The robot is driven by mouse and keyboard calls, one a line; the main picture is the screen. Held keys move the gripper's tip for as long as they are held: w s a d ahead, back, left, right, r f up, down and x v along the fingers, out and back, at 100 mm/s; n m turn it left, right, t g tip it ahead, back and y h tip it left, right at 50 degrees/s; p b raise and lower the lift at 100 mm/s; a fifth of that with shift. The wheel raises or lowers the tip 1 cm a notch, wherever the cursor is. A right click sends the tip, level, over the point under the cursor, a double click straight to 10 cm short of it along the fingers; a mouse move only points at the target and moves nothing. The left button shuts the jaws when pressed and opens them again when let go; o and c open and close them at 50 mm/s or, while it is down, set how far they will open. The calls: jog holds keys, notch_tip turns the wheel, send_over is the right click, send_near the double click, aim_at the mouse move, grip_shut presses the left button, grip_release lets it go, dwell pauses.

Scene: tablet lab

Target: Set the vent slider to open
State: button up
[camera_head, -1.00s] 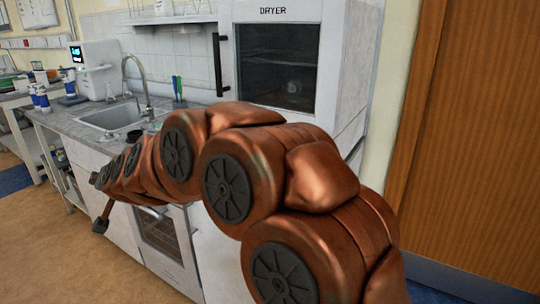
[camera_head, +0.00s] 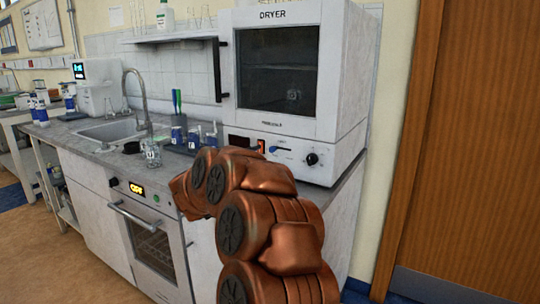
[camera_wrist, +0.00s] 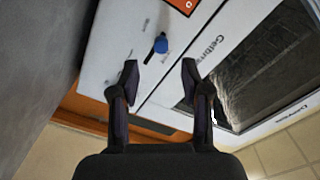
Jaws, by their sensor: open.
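The dryer (camera_head: 292,115) is a white cabinet with a dark window and a control panel below it. A blue slider handle (camera_head: 281,149) sits on that panel, between a red switch (camera_head: 261,146) and a dark round knob (camera_head: 312,159). In the wrist view the blue handle (camera_wrist: 160,45) stands on the white panel, just beyond my open fingertips and about between them. My gripper (camera_wrist: 158,70) is empty and apart from the handle. In the head view my arm hides the gripper. The slider's setting marks are too small to read.
The counter has a sink (camera_head: 110,131), a glass beaker (camera_head: 151,153) and several blue-labelled containers near the dryer. An oven (camera_head: 152,245) with a lit display is below. A wooden door (camera_head: 455,150) is at the right.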

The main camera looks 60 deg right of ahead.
aim_at(271, 150)
jog(key=shift+w+d, duration=0.15)
jog(key=shift+d, duration=1.65)
jog(key=shift+w+d, duration=0.1)
jog(key=shift+d, duration=1.65)
grip_shut()
